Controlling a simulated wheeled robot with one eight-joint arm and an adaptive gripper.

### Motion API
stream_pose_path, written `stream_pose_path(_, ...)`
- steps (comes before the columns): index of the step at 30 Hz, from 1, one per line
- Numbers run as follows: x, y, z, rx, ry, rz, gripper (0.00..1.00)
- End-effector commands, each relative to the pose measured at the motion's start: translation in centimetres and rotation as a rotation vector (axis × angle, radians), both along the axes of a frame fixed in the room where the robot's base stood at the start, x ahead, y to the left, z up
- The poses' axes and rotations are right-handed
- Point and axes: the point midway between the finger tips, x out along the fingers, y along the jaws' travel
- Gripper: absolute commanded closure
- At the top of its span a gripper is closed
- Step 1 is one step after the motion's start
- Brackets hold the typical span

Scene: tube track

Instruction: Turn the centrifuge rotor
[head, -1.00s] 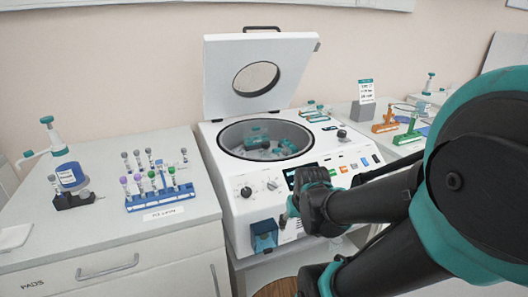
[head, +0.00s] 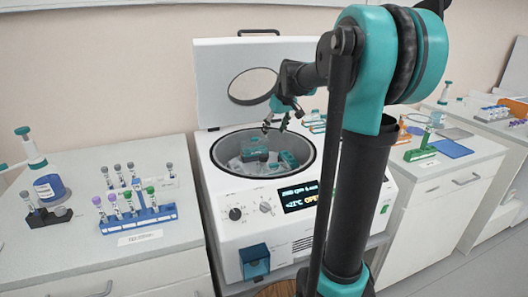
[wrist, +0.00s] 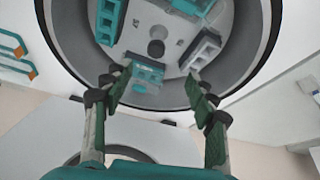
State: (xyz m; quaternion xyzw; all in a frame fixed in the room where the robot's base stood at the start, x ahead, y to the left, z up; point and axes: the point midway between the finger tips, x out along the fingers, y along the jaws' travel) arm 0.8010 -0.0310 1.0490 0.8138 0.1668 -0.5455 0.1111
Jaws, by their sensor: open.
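The white centrifuge (head: 226,200) stands in the middle of the head view with its lid (head: 212,85) raised. Its round bowl (head: 306,155) is open at the top. Inside it the rotor (head: 235,162) carries several teal and grey buckets; its hub (wrist: 156,47) shows in the wrist view. My gripper (head: 276,122) is over the back part of the bowl, pointing down, open and empty. In the wrist view its fingers (wrist: 160,90) stand apart, with a teal bucket (wrist: 148,73) between and just beyond their tips. I cannot tell whether they touch it.
A blue rack (head: 140,221) with tubes stands on the left bench. A bottle (head: 48,188) with a teal-topped dispenser is farther left. The raised lid is close behind my gripper. A green rack (head: 420,153) is on the right bench.

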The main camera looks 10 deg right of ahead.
Motion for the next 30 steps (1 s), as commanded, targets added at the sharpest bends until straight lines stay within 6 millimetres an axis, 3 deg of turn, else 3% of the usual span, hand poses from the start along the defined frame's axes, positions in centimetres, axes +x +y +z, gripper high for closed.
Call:
stream_pose_path(4, 1.2, 0.0, 0.7, 0.000, -0.002, 0.018, 0.42)
stream_pose_path(8, 1.7, 0.2, -0.5, 0.000, -0.002, 0.019, 0.42)
stream_pose_path(30, 6.4, 2.4, -13.2, 0.000, -0.002, 0.017, 0.42)
